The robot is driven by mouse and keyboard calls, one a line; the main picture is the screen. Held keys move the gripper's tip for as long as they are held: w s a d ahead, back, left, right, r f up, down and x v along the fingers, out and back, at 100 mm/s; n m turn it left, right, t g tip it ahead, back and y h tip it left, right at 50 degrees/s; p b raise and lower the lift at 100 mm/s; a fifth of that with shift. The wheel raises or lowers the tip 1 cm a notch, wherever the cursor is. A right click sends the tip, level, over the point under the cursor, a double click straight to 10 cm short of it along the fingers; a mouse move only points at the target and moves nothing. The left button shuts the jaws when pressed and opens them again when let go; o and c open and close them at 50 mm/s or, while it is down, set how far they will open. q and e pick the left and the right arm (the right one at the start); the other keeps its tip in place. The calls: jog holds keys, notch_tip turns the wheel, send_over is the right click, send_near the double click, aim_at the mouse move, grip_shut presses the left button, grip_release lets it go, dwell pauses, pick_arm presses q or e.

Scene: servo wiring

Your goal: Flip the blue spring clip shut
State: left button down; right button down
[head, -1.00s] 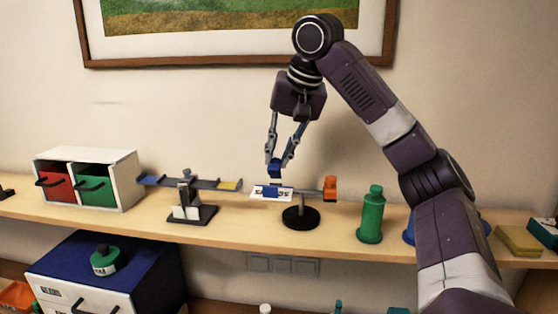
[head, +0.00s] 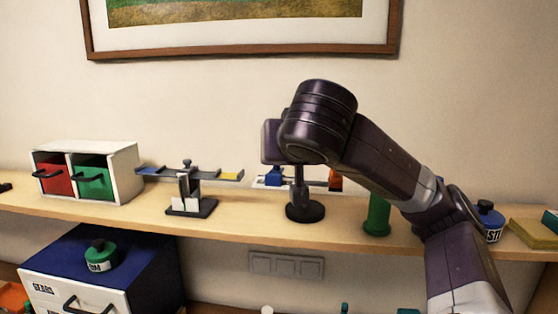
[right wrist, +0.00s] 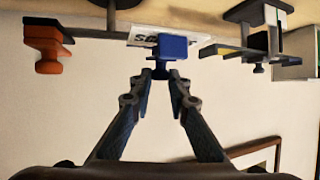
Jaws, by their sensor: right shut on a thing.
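The blue spring clip (right wrist: 172,46) sits at one end of the dark bar (right wrist: 105,32) on the black stand, in front of a white lettered card, in the right wrist view. Its small blue knob points between my right fingertips (right wrist: 161,82). My right gripper is closed on this knob. In the head view only a small bit of the blue clip (head: 272,181) shows, and my right wrist hides the fingers. The black stand (head: 305,211) is upright on the shelf. My left gripper is not in view.
An orange clip (right wrist: 46,48) sits at the bar's other end. A green bottle (head: 376,216) stands right of the stand, partly behind my arm. A second stand with a balance-like bar (head: 190,208) and a white drawer box (head: 118,180) are to the left on the narrow shelf.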

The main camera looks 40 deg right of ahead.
jog(key=shift+s+a+f+t+h, duration=0.1)
jog(key=shift+f+t+h, duration=0.05)
jog(key=shift+t+h, duration=0.15)
dwell(0.4)
jog(key=c, duration=1.8)
grip_release()
jog(key=shift+v, duration=0.9)
jog(key=shift+s+a+r, duration=0.3)
jog(key=shift+s, duration=0.2)
jog(key=v, duration=0.8)
jog(key=shift+s+a+r, duration=0.1)
jog(key=shift+s+a, duration=0.15)
jog(key=shift+s, duration=0.1)
